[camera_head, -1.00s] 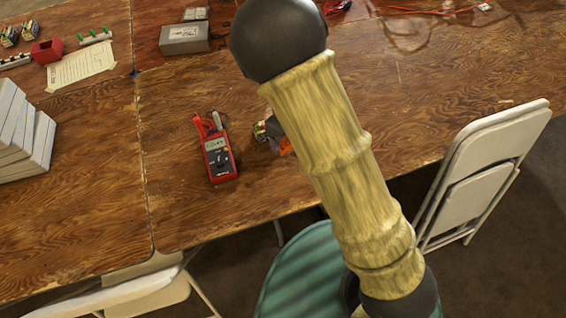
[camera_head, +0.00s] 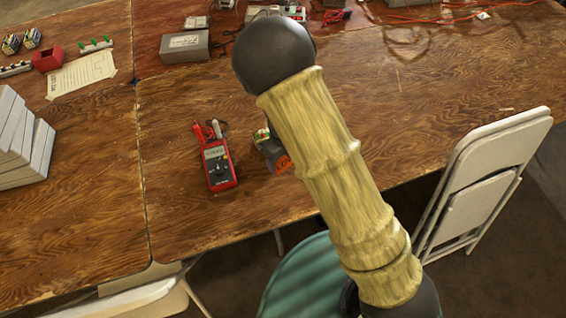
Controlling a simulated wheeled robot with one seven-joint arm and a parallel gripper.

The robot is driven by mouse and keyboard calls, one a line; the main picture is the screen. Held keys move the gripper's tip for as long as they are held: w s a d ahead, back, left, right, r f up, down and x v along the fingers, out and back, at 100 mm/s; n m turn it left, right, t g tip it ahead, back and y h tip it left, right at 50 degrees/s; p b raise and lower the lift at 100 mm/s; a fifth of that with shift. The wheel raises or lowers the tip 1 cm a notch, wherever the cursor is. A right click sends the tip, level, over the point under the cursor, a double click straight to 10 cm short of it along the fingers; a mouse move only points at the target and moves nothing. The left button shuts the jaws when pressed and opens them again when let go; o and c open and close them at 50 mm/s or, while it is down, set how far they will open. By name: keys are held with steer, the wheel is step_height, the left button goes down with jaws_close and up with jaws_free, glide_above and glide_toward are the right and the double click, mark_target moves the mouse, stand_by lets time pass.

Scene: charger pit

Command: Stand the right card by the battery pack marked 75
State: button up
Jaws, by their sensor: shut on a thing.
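My gripper is not in view; only my arm's links show, crossing the middle of the picture. A dark block (camera_head: 267,143) with coloured terminals on top stands on the near table, partly hidden behind my arm. It may be a battery pack. An orange patch with dark marks (camera_head: 284,164) shows at its front; I cannot read it, or tell a label from a card. Two small packs (camera_head: 11,43) (camera_head: 32,37) stand at the far left, too small to read. I cannot make out a card for certain.
A red multimeter (camera_head: 219,166) with leads lies left of the dark block. White slabs (camera_head: 38,152) are stacked at the left. A red bin (camera_head: 46,57), a paper sheet (camera_head: 84,74) and a grey box (camera_head: 185,46) lie farther back. A folding chair (camera_head: 480,180) stands at the right.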

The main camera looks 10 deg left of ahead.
mark_target(283, 163)
steer(key=shift+f, duration=1.8)
steer(key=shift+f, duration=0.2)
steer(key=o, duration=0.9)
steer(key=shift+r, duration=0.1)
step_height(283, 163, up, 12)
steer(key=shift+r+p, duration=0.1)
steer(key=shift+p, duration=0.5)
